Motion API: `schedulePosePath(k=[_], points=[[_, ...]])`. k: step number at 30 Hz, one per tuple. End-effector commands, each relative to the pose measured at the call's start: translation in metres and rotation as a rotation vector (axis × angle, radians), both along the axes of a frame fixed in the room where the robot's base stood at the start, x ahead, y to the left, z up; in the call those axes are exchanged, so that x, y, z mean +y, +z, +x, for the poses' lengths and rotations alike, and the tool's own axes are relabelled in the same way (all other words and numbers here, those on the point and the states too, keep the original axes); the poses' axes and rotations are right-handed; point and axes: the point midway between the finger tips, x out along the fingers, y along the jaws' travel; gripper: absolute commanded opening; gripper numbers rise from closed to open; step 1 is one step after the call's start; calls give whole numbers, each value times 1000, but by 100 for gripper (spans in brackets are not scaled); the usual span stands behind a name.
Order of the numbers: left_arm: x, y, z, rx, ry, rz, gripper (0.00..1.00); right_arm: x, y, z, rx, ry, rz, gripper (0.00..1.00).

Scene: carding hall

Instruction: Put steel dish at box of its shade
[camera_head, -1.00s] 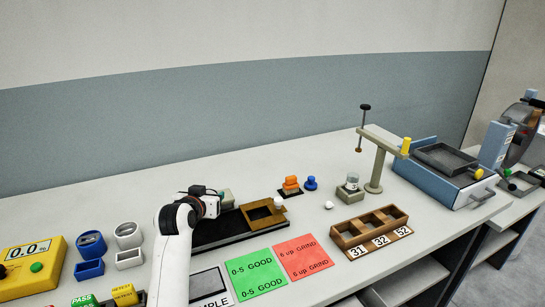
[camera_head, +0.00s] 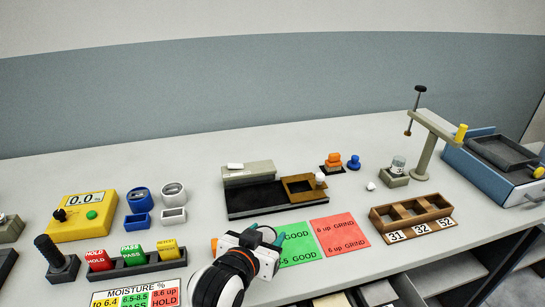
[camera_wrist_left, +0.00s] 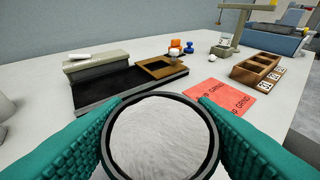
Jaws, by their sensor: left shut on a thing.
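My left gripper (camera_head: 266,234) is in front of the green card in the head view. In the left wrist view its teal fingers close on both sides of a round dish (camera_wrist_left: 161,140) with a dark grey metal rim, full of white fluffy material. I take this for the steel dish; the gripper mostly hides it in the head view. At the left of the bench stand a small blue box (camera_head: 138,220) and a small pale grey box (camera_head: 174,216). Behind them are a blue round-topped holder (camera_head: 139,199) and a pale grey one (camera_head: 173,192). My right gripper is not in view.
A black rail with a wooden frame (camera_head: 298,188) lies behind the gripper. A red card (camera_head: 340,235) and a wooden compartment tray (camera_head: 411,213) are to the right. A yellow meter (camera_head: 83,216) and a rack of coloured stamps (camera_head: 133,258) stand left.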

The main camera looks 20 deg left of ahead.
Motion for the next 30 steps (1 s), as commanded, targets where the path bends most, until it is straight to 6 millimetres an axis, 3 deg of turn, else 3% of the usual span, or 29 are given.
schedulePosePath(k=[5,12,18,24,30], points=[[33,-10,30,-2,121,8,23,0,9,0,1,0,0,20],[135,-13,93,-5,481,8,23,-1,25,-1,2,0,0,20],[211,1,120,-5,739,4,23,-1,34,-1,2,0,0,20],[246,6,127,-2,861,2,23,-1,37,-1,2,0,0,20],[250,-27,127,4,875,5,23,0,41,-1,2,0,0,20]])
